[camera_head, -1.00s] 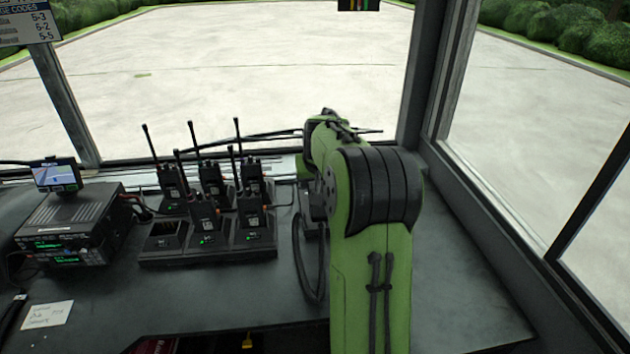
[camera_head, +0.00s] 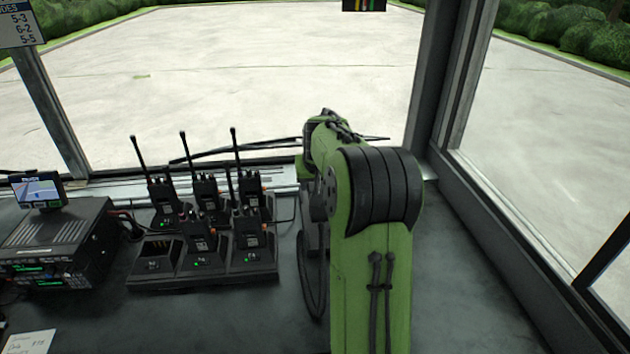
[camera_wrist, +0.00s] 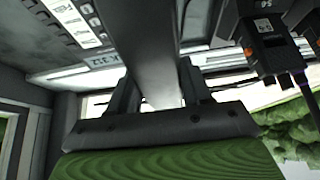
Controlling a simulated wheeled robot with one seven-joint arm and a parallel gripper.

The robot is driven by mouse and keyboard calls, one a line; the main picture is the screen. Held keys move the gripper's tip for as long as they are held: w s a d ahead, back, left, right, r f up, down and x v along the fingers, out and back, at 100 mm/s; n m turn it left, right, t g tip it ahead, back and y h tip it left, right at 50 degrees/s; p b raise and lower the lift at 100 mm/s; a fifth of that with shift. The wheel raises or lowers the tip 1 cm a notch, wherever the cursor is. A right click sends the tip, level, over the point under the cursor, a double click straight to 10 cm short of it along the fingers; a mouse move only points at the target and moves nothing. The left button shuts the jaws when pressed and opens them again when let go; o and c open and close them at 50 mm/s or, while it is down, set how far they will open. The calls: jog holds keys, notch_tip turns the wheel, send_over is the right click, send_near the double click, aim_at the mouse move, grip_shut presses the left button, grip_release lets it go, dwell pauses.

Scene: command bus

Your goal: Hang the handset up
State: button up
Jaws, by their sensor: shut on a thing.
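The handset (camera_wrist: 150,40) is a long, smooth dark grey bar in the wrist view. My gripper (camera_wrist: 158,88) is shut on it, with one finger on each side. The bar runs from between the fingers to the top edge of the wrist view, so its far end is out of sight. A grey panel with white-labelled keys (camera_wrist: 75,20), perhaps the phone's base, shows at the upper left of the wrist view. In the head view my green arm hides my gripper and the handset. A dark cord (camera_head: 312,280) hangs in a loop beside the arm.
A charging rack (camera_head: 200,275) with several handheld radios stands left of my arm, their antennas upright. Further left are a black radio unit (camera_head: 60,240) and a small screen (camera_head: 38,190). Windows and a dark pillar (camera_head: 445,90) border the desk. Bare desk (camera_head: 470,290) lies to the right.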

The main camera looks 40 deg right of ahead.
notch_tip(320, 180, down, 4)
jog(key=b, duration=0.3)
jog(key=shift+f, duration=0.25)
jog(key=shift+f+b, duration=0.65)
jog(key=shift+f, duration=0.25)
jog(key=o, duration=1.3)
jog(key=shift+s, duration=0.1)
jog(key=p+v, duration=0.5)
jog(key=v, duration=1)
jog(key=shift+a+r, duration=0.2)
jog(key=shift+r, duration=0.15)
jog(key=shift+s+f, duration=0.1)
